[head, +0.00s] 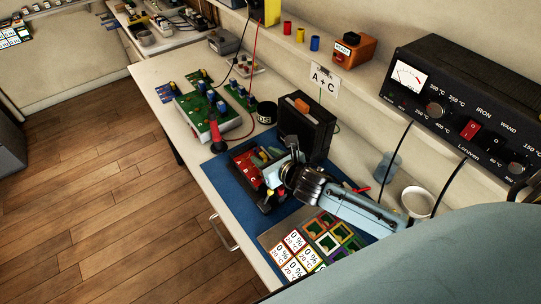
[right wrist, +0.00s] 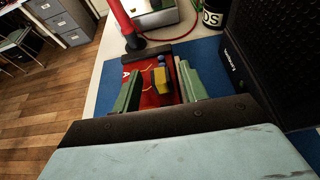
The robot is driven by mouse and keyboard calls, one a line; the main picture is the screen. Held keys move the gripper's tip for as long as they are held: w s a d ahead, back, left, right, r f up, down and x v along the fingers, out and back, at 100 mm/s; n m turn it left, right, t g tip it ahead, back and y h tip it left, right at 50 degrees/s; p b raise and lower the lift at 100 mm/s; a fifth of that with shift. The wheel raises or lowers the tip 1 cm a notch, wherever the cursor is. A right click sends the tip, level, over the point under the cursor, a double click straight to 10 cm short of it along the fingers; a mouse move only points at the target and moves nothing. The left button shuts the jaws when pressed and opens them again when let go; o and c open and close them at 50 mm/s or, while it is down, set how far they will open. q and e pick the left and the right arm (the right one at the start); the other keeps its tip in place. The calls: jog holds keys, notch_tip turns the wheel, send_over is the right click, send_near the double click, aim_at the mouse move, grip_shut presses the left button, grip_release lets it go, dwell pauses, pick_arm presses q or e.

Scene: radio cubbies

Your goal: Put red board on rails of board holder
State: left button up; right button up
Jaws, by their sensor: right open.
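Rails are not clearly visible. My left gripper is not in view.
A black case (head: 318,128) stands close behind the board. A green board (head: 205,112) on a pale base and a red-handled tool (head: 215,131) are further left. Coloured cards (head: 323,237) lie at the front. A soldering station (head: 470,110) and a white cup (head: 417,202) are right.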

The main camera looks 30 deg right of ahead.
jog(key=shift+r, duration=0.45)
jog(key=p+v, duration=0.2)
jog(key=v, duration=1)
